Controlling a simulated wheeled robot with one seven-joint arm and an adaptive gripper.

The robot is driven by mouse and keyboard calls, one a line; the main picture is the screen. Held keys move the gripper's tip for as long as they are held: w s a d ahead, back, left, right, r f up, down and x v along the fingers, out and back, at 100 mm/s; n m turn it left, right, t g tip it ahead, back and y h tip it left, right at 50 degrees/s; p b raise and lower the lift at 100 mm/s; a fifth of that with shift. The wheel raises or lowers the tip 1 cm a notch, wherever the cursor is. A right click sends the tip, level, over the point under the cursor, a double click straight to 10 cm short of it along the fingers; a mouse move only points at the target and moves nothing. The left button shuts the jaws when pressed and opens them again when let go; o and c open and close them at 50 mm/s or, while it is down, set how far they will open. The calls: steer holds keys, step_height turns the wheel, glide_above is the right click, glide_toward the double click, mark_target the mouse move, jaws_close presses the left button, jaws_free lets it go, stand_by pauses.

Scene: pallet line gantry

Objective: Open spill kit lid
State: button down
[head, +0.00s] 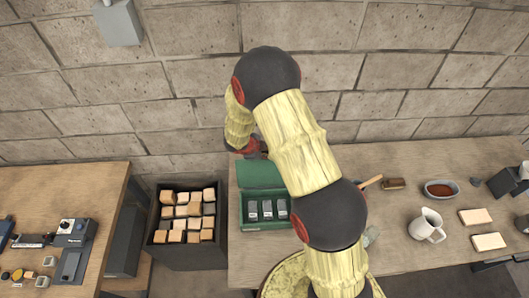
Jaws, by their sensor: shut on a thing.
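The green spill kit (243,222) stands on the left end of the right-hand bench. Its lid (258,174) is raised at the back, leaning up towards the wall. Several dark grey packs with pale labels show inside the box. My gripper (261,151) is at the top edge of the raised lid and is shut on it. It is small in the picture and my arm partly covers it, so the fingers' exact hold is hard to see. My arm also covers the right part of the kit.
A dark bin (160,262) of wooden blocks stands left of the kit, between two benches. On the right bench are a white mug (426,226), a bowl (441,189) and pale blocks (476,216). The block wall (400,100) is close behind the lid.

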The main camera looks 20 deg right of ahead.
stand_by(0.4)
steer(key=c, duration=1.8)
jaws_free()
steer(key=shift+c, duration=0.2)
steer(key=s+a+r, duration=0.2)
steer(key=s+a, duration=0.1)
steer(key=a, duration=0.3)
steer(key=s+a+r, duration=0.2)
steer(key=s+a, duration=0.1)
steer(key=a, duration=0.4)
steer(key=shift+s, duration=0.3)
steer(key=shift+a, duration=0.2)
